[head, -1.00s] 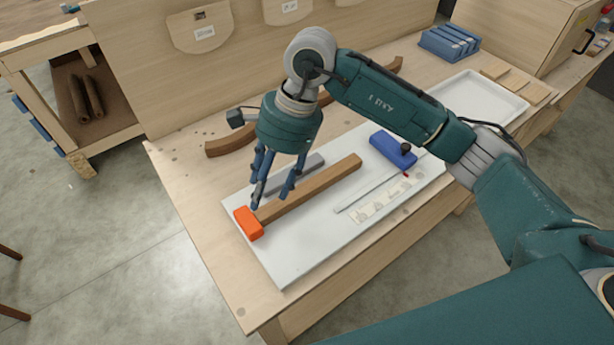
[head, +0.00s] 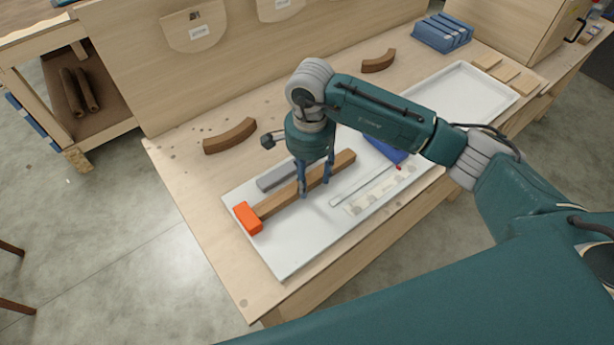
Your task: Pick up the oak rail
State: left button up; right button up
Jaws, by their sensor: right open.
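The oak rail (head: 277,204) looks to be the straight brown wooden bar lying slantwise on a white board (head: 283,253). An orange block (head: 248,218) sits at its lower left end. My right gripper (head: 315,187) points down at the middle of the bar with its blue fingers apart. The fingertips overlap the bar in the picture; I cannot tell whether they touch it or straddle it fully. The gripper hides part of the bar's middle, and its far end (head: 346,159) shows to the right. My left gripper is not in view.
A grey bar (head: 274,180) lies close behind the rail. A thin metal rod (head: 350,193), a pale strip (head: 372,196) and a partly hidden blue block (head: 385,149) lie to the right. Curved brown pieces (head: 230,136) and a white tray (head: 470,98) are farther back.

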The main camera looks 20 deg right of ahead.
jog(key=shift+f, duration=0.8)
jog(key=c, duration=1.1)
jog(key=shift+c, duration=0.2)
jog(key=shift+a+r, duration=0.1)
jog(key=shift+r, duration=0.1)
